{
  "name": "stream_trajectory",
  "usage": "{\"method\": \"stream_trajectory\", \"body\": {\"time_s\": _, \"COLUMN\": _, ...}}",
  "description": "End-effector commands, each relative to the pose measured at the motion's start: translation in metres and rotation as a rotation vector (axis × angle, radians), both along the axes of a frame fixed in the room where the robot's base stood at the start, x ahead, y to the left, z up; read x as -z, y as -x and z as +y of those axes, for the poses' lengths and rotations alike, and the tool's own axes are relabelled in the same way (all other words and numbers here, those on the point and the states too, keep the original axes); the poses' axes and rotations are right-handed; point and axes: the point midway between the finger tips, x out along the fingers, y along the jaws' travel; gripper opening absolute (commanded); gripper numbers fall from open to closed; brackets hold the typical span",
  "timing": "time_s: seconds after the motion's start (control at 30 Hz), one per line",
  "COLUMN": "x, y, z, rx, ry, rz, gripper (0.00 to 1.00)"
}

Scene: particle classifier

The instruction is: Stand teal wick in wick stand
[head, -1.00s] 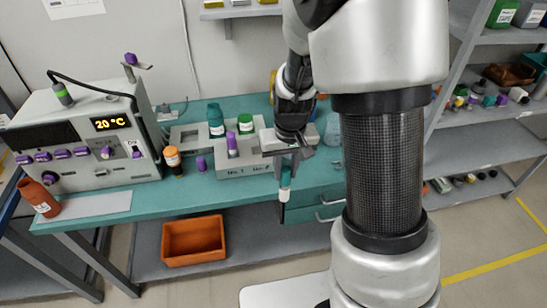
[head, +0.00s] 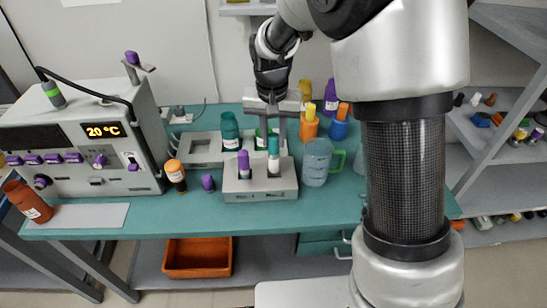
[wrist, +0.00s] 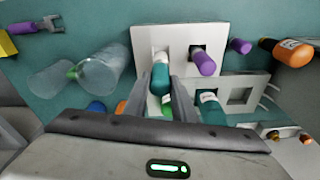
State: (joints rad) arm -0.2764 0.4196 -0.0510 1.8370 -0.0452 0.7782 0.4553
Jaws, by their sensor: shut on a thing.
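The teal wick (head: 273,146), teal on top with a white lower part, is upright between the fingers of my gripper (head: 275,132), which is shut on it. It also shows in the wrist view (wrist: 161,78). The pale wick stand (head: 260,188) is on the teal bench. The wick's white lower end is at the stand's right-hand opening in the head view; I cannot tell how deep it sits. A purple wick (head: 243,163) stands in the left-hand opening, and it also shows in the wrist view (wrist: 203,62).
A clear beaker (head: 316,162) stands right of the stand. A teal bottle (head: 230,131) and a green-capped item, partly hidden, are behind. Orange and blue bottles stand back right. A purple cap (head: 208,183) and orange-capped vial (head: 175,175) are left. Bare bench lies in front.

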Motion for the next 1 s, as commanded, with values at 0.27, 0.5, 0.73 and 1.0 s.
{"method": "stream_trajectory", "body": {"time_s": 0.27, "x": 0.027, "y": 0.000, "z": 0.000, "rx": 0.000, "ry": 0.000, "rz": 0.000, "gripper": 0.00}}
{"method": "stream_trajectory", "body": {"time_s": 0.5, "x": 0.055, "y": 0.000, "z": 0.000, "rx": -0.001, "ry": 0.000, "rz": 0.000, "gripper": 0.00}}
{"method": "stream_trajectory", "body": {"time_s": 0.73, "x": 0.055, "y": 0.000, "z": 0.000, "rx": -0.001, "ry": 0.000, "rz": -0.002, "gripper": 0.00}}
{"method": "stream_trajectory", "body": {"time_s": 1.0, "x": 0.057, "y": 0.000, "z": 0.000, "rx": -0.001, "ry": -0.001, "rz": -0.001, "gripper": 0.43}}
